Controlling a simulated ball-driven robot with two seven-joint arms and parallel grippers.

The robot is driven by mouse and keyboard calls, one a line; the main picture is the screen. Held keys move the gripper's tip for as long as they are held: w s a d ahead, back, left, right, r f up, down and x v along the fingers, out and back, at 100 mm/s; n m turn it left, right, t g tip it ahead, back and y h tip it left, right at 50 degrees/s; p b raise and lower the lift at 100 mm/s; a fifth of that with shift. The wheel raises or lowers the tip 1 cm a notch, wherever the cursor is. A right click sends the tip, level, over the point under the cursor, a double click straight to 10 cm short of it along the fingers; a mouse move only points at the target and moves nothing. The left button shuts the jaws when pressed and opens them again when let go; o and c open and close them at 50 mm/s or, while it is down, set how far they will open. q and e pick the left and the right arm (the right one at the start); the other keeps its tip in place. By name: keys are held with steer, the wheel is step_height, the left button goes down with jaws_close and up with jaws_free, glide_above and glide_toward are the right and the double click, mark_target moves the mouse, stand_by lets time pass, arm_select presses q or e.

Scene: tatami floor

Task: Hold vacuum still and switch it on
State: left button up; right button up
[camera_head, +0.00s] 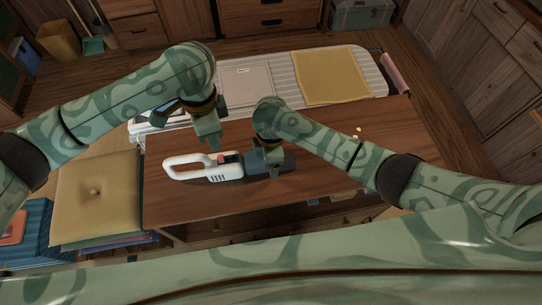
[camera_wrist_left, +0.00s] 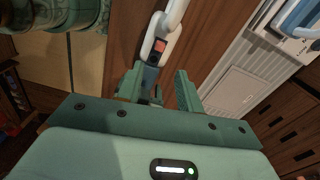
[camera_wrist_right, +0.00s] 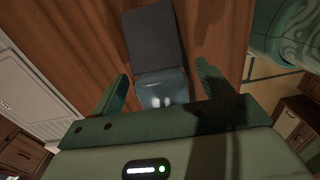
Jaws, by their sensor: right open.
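The handheld vacuum (camera_head: 198,168) lies on the wooden table, its white loop handle to the left and its dark nozzle end to the right. A red switch (camera_wrist_left: 160,45) shows on the handle section in the left wrist view. My left gripper (camera_head: 209,139) is open and empty, pointing down just behind the handle section; in its wrist view the vacuum lies ahead of the spread fingers. My right gripper (camera_wrist_right: 162,88) is open, its fingers on either side of the translucent body (camera_wrist_right: 163,90). I cannot tell whether they touch it. The body is partly hidden in the head view.
A striped ironing board (camera_head: 282,70) behind the table carries a yellow cloth (camera_head: 330,76) and a pale flat panel (camera_head: 248,86). A tan cushion (camera_head: 98,192) is at the left.

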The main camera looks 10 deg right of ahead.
mark_target(219, 157)
steer(key=shift+f, duration=0.2)
steer(key=shift+c, duration=0.4)
